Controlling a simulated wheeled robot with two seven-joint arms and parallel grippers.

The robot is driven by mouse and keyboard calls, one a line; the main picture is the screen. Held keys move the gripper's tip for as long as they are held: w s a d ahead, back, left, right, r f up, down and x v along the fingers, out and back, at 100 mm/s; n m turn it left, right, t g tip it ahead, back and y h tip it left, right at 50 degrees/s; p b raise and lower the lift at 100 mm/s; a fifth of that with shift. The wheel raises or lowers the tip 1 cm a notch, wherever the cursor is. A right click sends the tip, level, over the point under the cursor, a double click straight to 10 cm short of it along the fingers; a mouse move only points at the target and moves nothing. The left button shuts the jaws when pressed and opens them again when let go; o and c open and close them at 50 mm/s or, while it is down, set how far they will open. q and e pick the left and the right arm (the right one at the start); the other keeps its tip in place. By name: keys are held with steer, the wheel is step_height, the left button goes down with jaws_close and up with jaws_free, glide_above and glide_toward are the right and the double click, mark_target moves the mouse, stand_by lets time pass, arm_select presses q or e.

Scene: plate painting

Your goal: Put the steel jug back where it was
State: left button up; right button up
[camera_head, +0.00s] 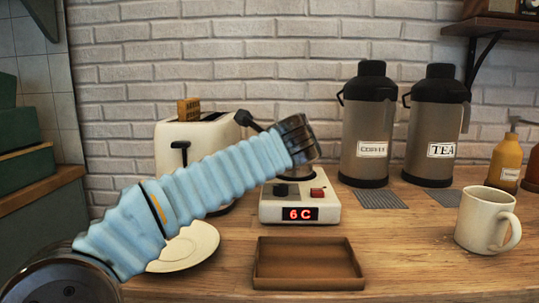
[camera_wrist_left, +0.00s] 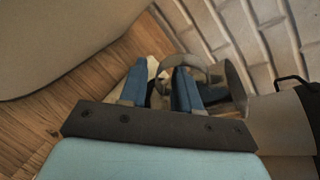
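The steel jug shows in the left wrist view as a grey metal rim (camera_wrist_left: 236,92) with a looped handle (camera_wrist_left: 186,61) just past the fingers. My left gripper (camera_wrist_left: 160,88) has its two blue fingers apart, with the handle loop at and partly behind the right finger. I cannot tell whether the fingers touch it. In the head view my left arm crosses the middle, and its wrist end hides the fingers and most or all of the jug. A white heater-like unit (camera_head: 299,211) with a red "6 C" display stands below the wrist end. My right gripper is out of view.
A brown tray (camera_head: 308,282) lies in front of the unit. A cream plate (camera_head: 190,250) and a toaster (camera_head: 176,133) are partly behind my arm. Two flasks (camera_head: 366,125) (camera_head: 436,125) stand at the back right, a mug (camera_head: 482,220) at the right. The counter between tray and mug is clear.

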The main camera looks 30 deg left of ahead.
arm_select(q)
steer(key=v, duration=1.2)
